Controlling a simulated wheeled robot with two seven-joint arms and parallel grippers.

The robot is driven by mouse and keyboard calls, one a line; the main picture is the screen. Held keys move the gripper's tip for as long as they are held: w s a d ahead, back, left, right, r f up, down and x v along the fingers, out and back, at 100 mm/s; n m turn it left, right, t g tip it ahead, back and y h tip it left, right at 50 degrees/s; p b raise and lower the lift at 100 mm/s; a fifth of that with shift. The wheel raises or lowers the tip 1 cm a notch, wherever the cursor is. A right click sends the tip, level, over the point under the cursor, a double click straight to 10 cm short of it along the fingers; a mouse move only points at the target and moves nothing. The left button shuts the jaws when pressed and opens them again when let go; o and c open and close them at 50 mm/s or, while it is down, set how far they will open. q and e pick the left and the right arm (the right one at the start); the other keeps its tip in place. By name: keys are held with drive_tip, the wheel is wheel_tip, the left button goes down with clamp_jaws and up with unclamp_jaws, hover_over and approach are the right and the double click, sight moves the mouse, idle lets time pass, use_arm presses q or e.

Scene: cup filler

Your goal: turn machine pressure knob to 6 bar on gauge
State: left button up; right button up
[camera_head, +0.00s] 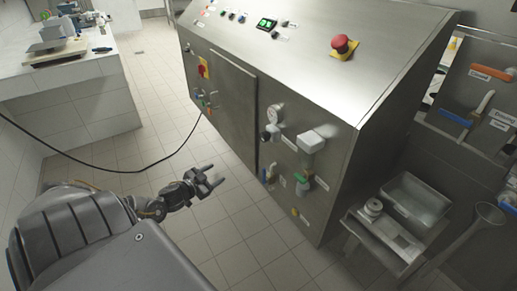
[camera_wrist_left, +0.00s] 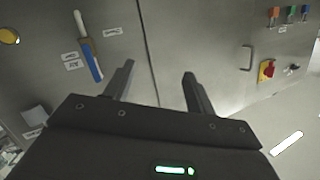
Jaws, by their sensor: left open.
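The machine (camera_head: 235,105) is a large steel cabinet with a sloped top. A small round pressure gauge (camera_head: 275,113) sits on its front panel, too small to read. A dark knob (camera_head: 271,131) is just below the gauge, beside a white box (camera_head: 311,139). My left gripper (camera_head: 215,175) is open and empty, held over the floor in front of the panel, apart from it and lower in the picture than the gauge. In the left wrist view its two fingers (camera_wrist_left: 158,75) are spread before the steel panel; neither gauge nor knob can be made out there.
A blue-and-white valve handle (camera_wrist_left: 90,50) and a red-yellow switch (camera_wrist_left: 267,71) are on the panel. A red emergency button (camera_head: 343,44) is on top. A black cable (camera_head: 120,170) hangs across the left. A steel tray (camera_head: 415,200) stands at right. Tiled floor is clear.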

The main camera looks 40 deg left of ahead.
use_arm(q)
drive_tip(key=w+d+r+m+t+h+b, duration=0.15)
drive_tip(key=d+r+h, duration=0.3)
drive_tip(key=r, duration=0.55)
drive_tip(key=h+b, duration=0.1)
drive_tip(key=h, duration=0.1)
approach(261, 138)
drive_tip(key=b+x, duration=0.1)
drive_tip(key=x, duration=0.6)
drive_tip(key=shift+w+d, duration=0.1)
drive_tip(key=shift+d, duration=0.05)
drive_tip(key=shift+x, duration=0.75)
use_arm(e)
drive_tip(key=w+a+r, duration=0.1)
drive_tip(key=w+r, duration=0.5)
drive_tip(key=shift+a+r+t, duration=0.4)
use_arm(q)
drive_tip(key=shift+c, duration=0.2)
use_arm(e)
drive_tip(key=shift+w, duration=0.1)
use_arm(q)
drive_tip(key=c, duration=0.9)
drive_tip(key=shift+m, duration=0.25)
